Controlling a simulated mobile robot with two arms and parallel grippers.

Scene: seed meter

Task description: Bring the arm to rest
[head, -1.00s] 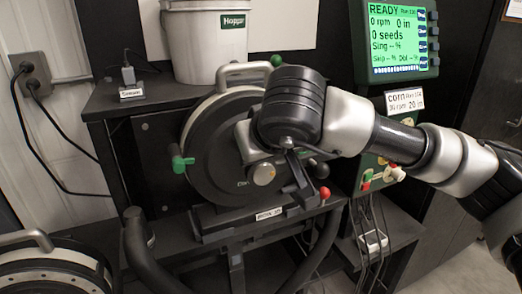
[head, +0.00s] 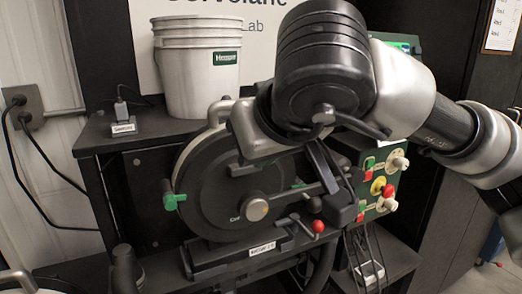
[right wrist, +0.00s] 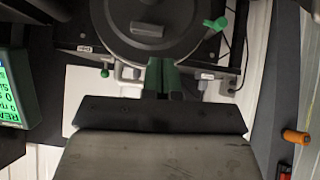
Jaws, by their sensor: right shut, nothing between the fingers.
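My right arm comes in from the right in the head view, with its wrist raised in front of the upper right of the round black seed meter. I cannot tell the exact gap between gripper and meter. My left gripper is not in view.
A white hopper bucket (head: 197,75) stands on the black shelf (head: 95,140). A control panel (head: 380,185) with red and yellow knobs stands right of the meter, its screen mostly hidden by my arm. A lit green screen (right wrist: 10,92) shows in the right wrist view.

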